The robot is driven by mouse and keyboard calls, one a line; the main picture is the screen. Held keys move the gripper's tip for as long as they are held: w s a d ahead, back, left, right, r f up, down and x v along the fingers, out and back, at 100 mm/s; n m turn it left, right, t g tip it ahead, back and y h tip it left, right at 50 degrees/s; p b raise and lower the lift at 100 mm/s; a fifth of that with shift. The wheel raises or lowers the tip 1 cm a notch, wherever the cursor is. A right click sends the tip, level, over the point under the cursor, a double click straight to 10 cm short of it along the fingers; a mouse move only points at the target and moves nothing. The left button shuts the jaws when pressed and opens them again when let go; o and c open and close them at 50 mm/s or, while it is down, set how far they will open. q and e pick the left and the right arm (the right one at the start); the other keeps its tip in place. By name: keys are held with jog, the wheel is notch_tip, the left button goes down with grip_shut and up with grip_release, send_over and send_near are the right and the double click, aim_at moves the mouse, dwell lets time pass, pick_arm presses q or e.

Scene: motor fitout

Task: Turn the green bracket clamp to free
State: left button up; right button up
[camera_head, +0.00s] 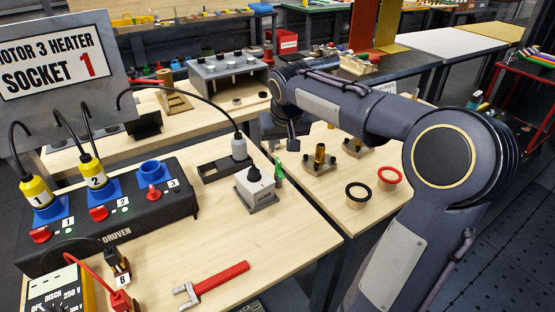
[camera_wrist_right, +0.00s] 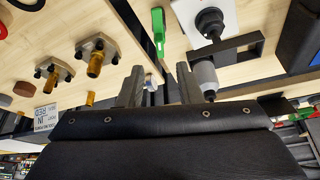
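The green bracket clamp (camera_head: 279,172) stands at the right edge of the near wooden table, just right of a grey box with a black knob (camera_head: 255,187). In the right wrist view the green clamp (camera_wrist_right: 158,30) is a narrow green handle beyond the fingertips, beside the pale box. My right gripper (camera_head: 292,143) hangs behind the clamp in the head view, partly hidden by its own arm. In the wrist view its two fingers (camera_wrist_right: 158,78) are apart with no object held between them; the clamp is not touched. My left gripper is not in view.
A grey plug (camera_head: 239,147) with a black cable stands in a dark bracket left of the gripper. Brass fittings on plates (camera_head: 319,161) and black and red rings (camera_head: 388,177) are to the right. A red-handled wrench (camera_head: 215,281) lies in front. The table's middle is clear.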

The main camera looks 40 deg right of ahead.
aim_at(278, 160)
jog(key=x, duration=0.6)
jog(key=shift+w+f, duration=0.1)
jog(key=shift+f, duration=0.25)
grip_shut()
